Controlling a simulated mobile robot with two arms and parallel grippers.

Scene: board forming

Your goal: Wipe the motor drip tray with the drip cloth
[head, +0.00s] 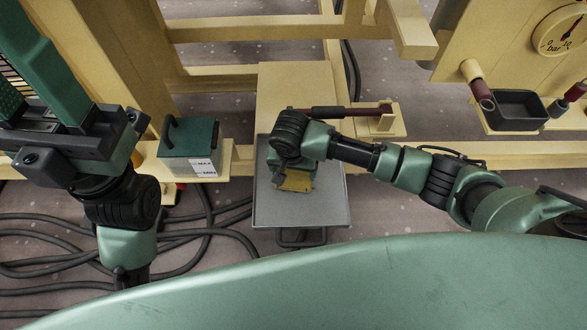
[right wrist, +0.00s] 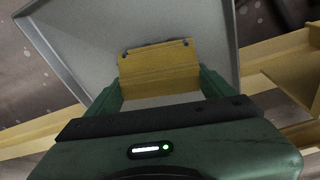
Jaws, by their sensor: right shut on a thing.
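The drip cloth (head: 295,181) is a small ochre-yellow piece on the floor of the drip tray. It also shows in the right wrist view (right wrist: 158,68), flat-looking and set between the fingers. The motor drip tray (head: 325,205) is a shallow grey metal pan with a raised rim and a dark handle at its near side. Its grey floor fills much of the right wrist view (right wrist: 85,35). My right gripper (head: 296,172) is over the tray, shut on the cloth. My left gripper (head: 70,140) is at the far left, away from the tray; its fingertips are not clear.
Black hoses (head: 215,225) lie on the floor. A dark bin (head: 515,108) and pressure gauge (head: 560,30) are at right.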

